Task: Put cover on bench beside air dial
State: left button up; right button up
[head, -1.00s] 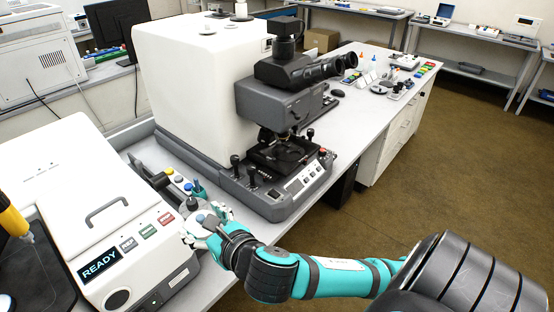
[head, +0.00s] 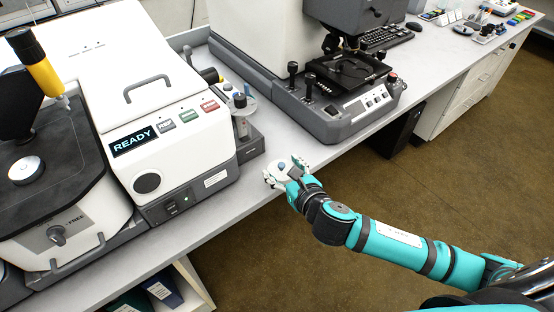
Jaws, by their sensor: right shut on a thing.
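My right gripper (head: 285,174) is shut on a small pale, round thing with a blue-grey knob on top, which seems to be the cover (head: 279,165). It holds the thing at the front edge of the bench (head: 212,222), right of the white READY instrument; I cannot tell whether it touches the bench. The fingers hide part of it. A dark knob (head: 57,236) on a grey plate with a label that seems to read FREE is at the lower left; I cannot tell whether this is the air dial. My left gripper is not in view.
The READY instrument (head: 150,100) fills the left of the bench. A grey stand with a post (head: 243,125) is just behind my gripper. The microscope base (head: 330,118) stands to the right. A bare strip of bench runs along the front edge.

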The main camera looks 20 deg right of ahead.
jog(key=w, duration=0.7)
jog(key=shift+w+d+f, duration=0.35)
jog(key=shift+w, duration=0.05)
jog(key=shift+f, duration=1.75)
jog(key=shift+f+b, duration=0.15)
jog(key=shift+b, duration=0.15)
jog(key=o, duration=1)
jog(key=v, duration=1.2)
jog(key=shift+p, duration=0.3)
